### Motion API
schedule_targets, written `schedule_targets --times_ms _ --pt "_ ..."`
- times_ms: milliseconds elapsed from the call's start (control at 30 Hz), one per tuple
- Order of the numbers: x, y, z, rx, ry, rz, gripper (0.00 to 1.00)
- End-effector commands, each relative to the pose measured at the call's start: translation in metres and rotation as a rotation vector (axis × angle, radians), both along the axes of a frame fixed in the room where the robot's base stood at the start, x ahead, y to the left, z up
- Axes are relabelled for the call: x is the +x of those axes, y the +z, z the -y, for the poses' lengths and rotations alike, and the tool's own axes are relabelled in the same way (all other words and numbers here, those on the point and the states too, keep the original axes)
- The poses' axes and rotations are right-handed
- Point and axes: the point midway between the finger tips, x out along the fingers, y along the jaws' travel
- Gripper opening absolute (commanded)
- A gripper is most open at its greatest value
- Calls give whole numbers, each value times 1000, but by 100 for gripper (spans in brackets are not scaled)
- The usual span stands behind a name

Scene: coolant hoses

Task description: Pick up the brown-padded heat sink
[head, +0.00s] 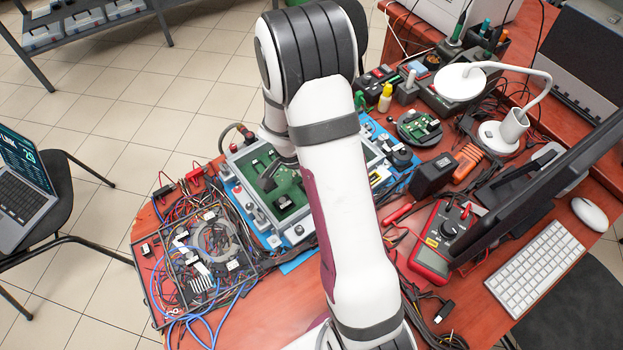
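I cannot make out a heat sink with a brown pad; small parts here are too small to tell apart. A black open frame (150,283) at the table's left holds a coiled clear hose (233,243), wires and small black and silver blocks. One finned light block (201,284) lies low in this frame, with no brown pad visible. My gripper (268,182) shows only as a dark shape beside my white arm, over a green board in a blue-grey fixture. My arm hides most of it. It is right of the black frame, and its fingers cannot be read.
The fixture (284,232) stands mid-table, close to the frame. Loose blue and red wires spread around the frame. A red multimeter (433,245), black adapter (434,173), lamp (460,83), monitor and keyboard (536,268) crowd the right. Bare tabletop (270,308) shows at the front.

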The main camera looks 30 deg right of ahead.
Motion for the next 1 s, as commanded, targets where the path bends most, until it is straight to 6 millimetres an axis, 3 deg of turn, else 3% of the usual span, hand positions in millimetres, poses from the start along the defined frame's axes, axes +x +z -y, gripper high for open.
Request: schedule_targets --times_ms 167,200,567,1000 --pt "0 -1 0 0 0 1 68" --pt "0 0 0 0 0 1 64" --pt "0 0 0 0 0 1 0" --pt "1 6 0 -1 -1 3 0"
